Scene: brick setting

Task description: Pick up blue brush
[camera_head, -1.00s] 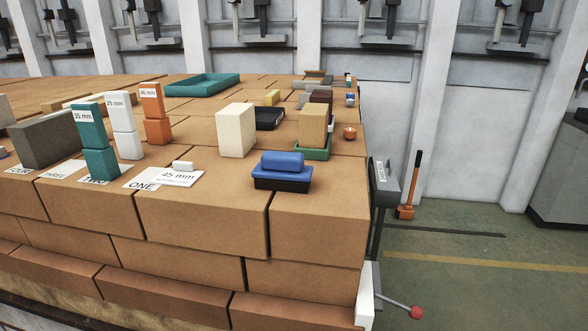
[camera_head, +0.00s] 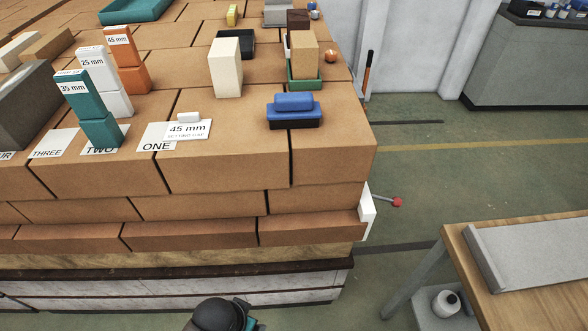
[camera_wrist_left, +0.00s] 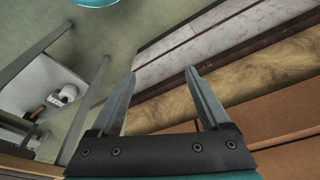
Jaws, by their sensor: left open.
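The blue brush (camera_head: 293,108) looks like a blue block-shaped top on a wider blue body with a black underside. It sits flat near the front right corner of the brick stack (camera_head: 230,156), with nothing touching it. My left gripper (camera_wrist_left: 160,73) is open and empty in the left wrist view, with the stack's side and the floor beyond its fingers. The brush is not in that view. A dark part of my arm shows at the bottom of the head view, well below the brush; the fingers are not seen there. My right gripper is in neither view.
A cream block (camera_head: 226,67) stands behind left of the brush, and a tan block (camera_head: 303,53) in a green tray (camera_head: 304,84) stands behind it. A white 45 mm card (camera_head: 188,130) lies to the left. A wooden table (camera_head: 480,265) stands at lower right, across open floor.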

